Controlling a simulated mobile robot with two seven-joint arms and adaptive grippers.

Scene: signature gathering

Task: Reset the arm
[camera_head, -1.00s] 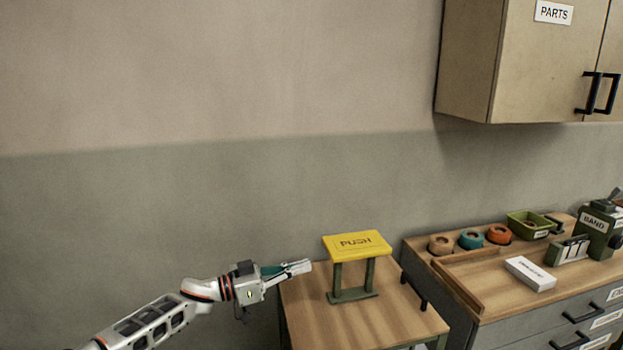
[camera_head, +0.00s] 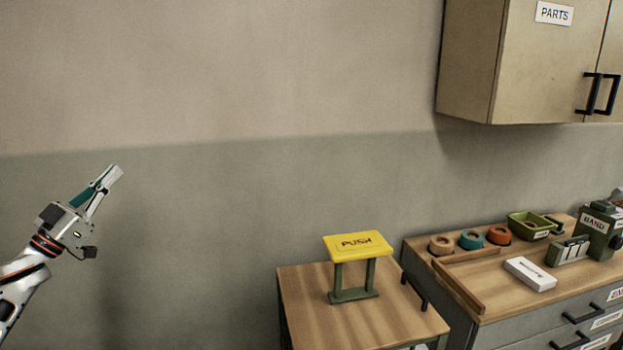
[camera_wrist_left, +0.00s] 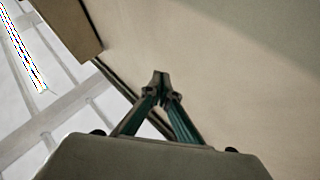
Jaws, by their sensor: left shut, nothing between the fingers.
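My left gripper (camera_head: 116,172) is raised at the left of the head view, in front of the bare wall. Its fingers point up and to the right. It is shut and empty, well apart from the table and everything on it. In the left wrist view the fingertips of the left gripper (camera_wrist_left: 161,75) meet, with nothing between them. My right gripper is in neither view.
A yellow PUSH plate (camera_head: 358,245) on a green stand is on a small wooden table (camera_head: 305,310). A workbench (camera_head: 490,300) at the right holds several rolls, a green tray (camera_head: 530,224) and a white box (camera_head: 530,273). A cabinet (camera_head: 480,60) hangs above. The wall area around my left gripper is clear.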

